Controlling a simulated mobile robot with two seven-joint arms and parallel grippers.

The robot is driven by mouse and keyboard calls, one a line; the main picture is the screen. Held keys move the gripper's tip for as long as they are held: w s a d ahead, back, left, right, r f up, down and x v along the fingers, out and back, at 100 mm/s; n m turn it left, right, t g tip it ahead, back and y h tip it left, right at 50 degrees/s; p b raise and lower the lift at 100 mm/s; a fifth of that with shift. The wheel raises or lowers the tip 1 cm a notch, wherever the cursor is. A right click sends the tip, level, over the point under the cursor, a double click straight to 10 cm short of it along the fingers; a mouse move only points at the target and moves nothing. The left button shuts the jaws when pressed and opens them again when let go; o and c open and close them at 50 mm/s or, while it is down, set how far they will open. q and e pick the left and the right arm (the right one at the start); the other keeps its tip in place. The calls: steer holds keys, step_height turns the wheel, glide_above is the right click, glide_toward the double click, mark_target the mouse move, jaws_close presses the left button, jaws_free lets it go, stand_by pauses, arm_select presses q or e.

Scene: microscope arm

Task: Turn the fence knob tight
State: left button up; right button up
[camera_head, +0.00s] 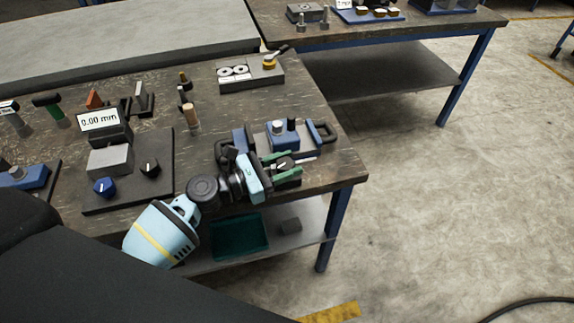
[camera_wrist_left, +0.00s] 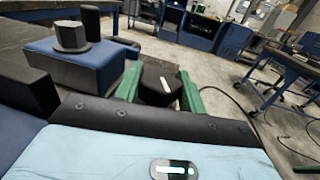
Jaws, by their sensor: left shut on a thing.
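The black knob (camera_head: 284,163), which looks like the fence knob, sits at the front side of a blue fixture (camera_head: 272,138) near the table's right edge. It has a white pointer line. In the left wrist view the knob (camera_wrist_left: 160,78) sits between the two green fingers, with its white mark facing the camera. My left gripper (camera_head: 286,168) is shut on this knob, one green finger on each side. The knob's lower part and its mounting are hidden. My right gripper is not in view.
The blue fixture carries a grey hexagonal knob (camera_wrist_left: 72,36), a black post (camera_wrist_left: 91,22) and dark side handles (camera_head: 325,131). A plate with a 0.00 mm display (camera_head: 99,120), a blue knob (camera_head: 104,187) and another black knob (camera_head: 150,169) lies left.

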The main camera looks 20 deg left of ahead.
arm_select(q)
steer(key=shift+m+g+h, duration=0.4)
steer(key=shift+g, duration=0.1)
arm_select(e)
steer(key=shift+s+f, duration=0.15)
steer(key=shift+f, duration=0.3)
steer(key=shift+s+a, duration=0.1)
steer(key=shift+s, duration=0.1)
arm_select(q)
steer(key=o, duration=1)
steer(key=b+v, duration=0.1)
steer(key=v, duration=0.6)
steer(key=shift+s+a, duration=0.2)
steer(key=shift+a, duration=0.15)
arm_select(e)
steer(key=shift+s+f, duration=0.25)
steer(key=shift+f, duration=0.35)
